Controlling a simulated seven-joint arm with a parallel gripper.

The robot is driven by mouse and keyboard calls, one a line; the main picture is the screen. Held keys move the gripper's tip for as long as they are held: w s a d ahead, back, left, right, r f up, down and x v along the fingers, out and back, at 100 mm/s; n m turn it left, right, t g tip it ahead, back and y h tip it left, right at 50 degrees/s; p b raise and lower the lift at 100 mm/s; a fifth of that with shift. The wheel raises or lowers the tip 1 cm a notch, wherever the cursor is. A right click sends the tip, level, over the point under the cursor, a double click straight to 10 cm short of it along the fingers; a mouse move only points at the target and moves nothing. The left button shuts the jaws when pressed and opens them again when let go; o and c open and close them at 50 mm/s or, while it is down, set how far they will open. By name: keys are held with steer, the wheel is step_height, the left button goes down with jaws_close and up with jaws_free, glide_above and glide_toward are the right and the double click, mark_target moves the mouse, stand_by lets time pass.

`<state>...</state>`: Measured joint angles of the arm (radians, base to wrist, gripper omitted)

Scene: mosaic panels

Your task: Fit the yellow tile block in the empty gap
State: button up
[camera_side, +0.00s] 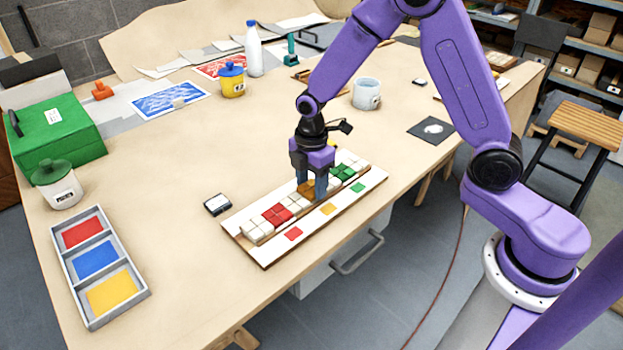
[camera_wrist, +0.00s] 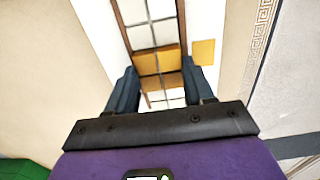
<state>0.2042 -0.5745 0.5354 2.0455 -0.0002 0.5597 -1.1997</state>
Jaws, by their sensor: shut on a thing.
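The yellow tile block (camera_side: 306,188) is between the fingers of my gripper (camera_side: 312,190), which is shut on it. In the wrist view the yellow block (camera_wrist: 157,59) lies across the tile row, with white tiles beyond and nearer, and a finger on each side. The panel (camera_side: 262,258) carries a row of white, red (camera_side: 277,214) and green (camera_side: 343,171) tile blocks. The block is at the middle of the row, in line with it. The gap under it is hidden, and I cannot tell whether the block is fully down.
Flat red, yellow (camera_side: 327,209) and green squares mark the panel's front strip. A three-part tray (camera_side: 139,299) and a green box (camera_side: 55,135) stand at the left. A small dark-edged box (camera_side: 217,204) lies behind the panel. A grey mug (camera_side: 366,93) stands further back.

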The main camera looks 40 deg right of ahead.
mark_target(312, 188)
steer(key=shift+f, duration=0.3)
steer(key=o, duration=1.2)
steer(key=shift+c, duration=0.2)
step_height(312, 188, up, 18)
steer(key=shift+f, duration=0.25)
steer(key=shift+s, duration=0.1)
